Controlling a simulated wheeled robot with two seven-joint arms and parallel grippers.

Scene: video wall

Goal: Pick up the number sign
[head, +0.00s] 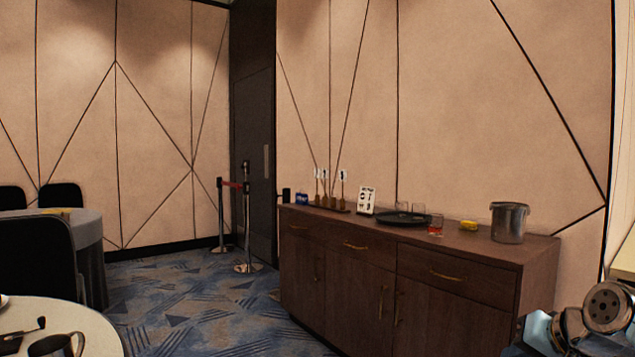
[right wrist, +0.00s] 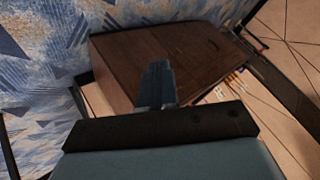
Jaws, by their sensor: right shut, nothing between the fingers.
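Several small number signs (head: 343,176), white cards on upright wooden stands, stand towards the far left end of the brown sideboard (head: 405,262). The numbers are too small to read. In the right wrist view, small light-brown upright shapes (right wrist: 236,80) past the sideboard (right wrist: 165,62) may be these stands. My right gripper (right wrist: 157,70) is shut and empty, with the sideboard behind it in that view and apart from the signs. In the head view only part of my right arm shows at the bottom right corner. My left gripper is not in view.
On the sideboard stand a white card with black symbols (head: 366,200), a dark round tray (head: 400,218), a red drink glass (head: 435,226), a yellow item (head: 468,225) and a metal bucket (head: 509,222). Carpet (head: 200,312) is clear before it. A round table (head: 60,320) is lower left.

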